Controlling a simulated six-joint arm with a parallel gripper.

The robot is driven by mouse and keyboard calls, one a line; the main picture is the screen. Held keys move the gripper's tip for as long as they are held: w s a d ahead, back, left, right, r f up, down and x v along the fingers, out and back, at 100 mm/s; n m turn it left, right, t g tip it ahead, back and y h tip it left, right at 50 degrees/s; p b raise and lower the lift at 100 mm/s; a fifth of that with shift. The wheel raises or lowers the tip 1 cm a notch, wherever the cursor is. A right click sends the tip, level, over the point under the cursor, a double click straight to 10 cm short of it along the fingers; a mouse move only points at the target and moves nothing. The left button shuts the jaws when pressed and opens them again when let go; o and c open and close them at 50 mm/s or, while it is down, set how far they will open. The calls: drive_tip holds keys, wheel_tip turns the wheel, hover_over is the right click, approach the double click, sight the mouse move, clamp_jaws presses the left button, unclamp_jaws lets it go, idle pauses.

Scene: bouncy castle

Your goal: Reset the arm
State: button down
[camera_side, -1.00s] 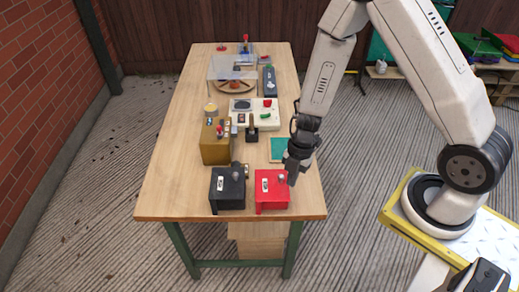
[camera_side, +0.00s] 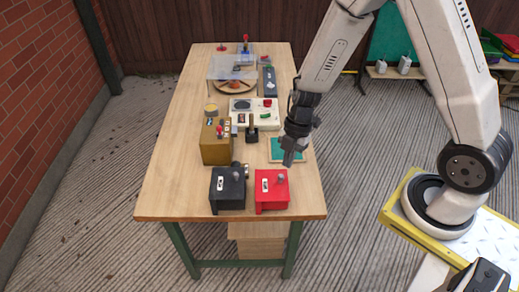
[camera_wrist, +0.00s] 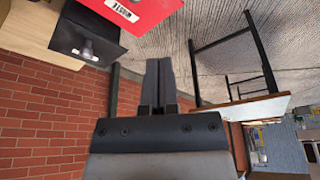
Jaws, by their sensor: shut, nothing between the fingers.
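My gripper (camera_side: 289,158) is shut and empty. In the side view it hangs in the air over the right part of the table, behind and above the red box (camera_side: 271,190). In the wrist view its two fingers (camera_wrist: 160,82) are together with nothing between them. The red box, with a white label and a grey knob, stands at the table's near edge and also shows at the top of the wrist view (camera_wrist: 125,10). A black box (camera_side: 228,190) with a knob stands to its left and appears in the wrist view (camera_wrist: 85,38).
The wooden table (camera_side: 160,190) also holds a brown box (camera_side: 215,148), a cream control panel (camera_side: 252,112), a teal pad (camera_side: 276,149), a dark box (camera_side: 269,82) and a clear-covered round device (camera_side: 232,70). A brick wall (camera_side: 40,80) is on the left.

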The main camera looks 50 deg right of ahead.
drive_tip(key=w+d+r+m+t+h, duration=0.25)
drive_tip(key=w+r+m+t, duration=0.3)
drive_tip(key=r+m, duration=0.3)
drive_tip(key=s+r+m+g+h, duration=0.1)
drive_tip(key=s+r+m+g, duration=0.1)
drive_tip(key=s+m, duration=0.9)
drive_tip(key=shift+r, duration=0.35)
drive_tip(key=shift+m, duration=0.25)
idle(0.9)
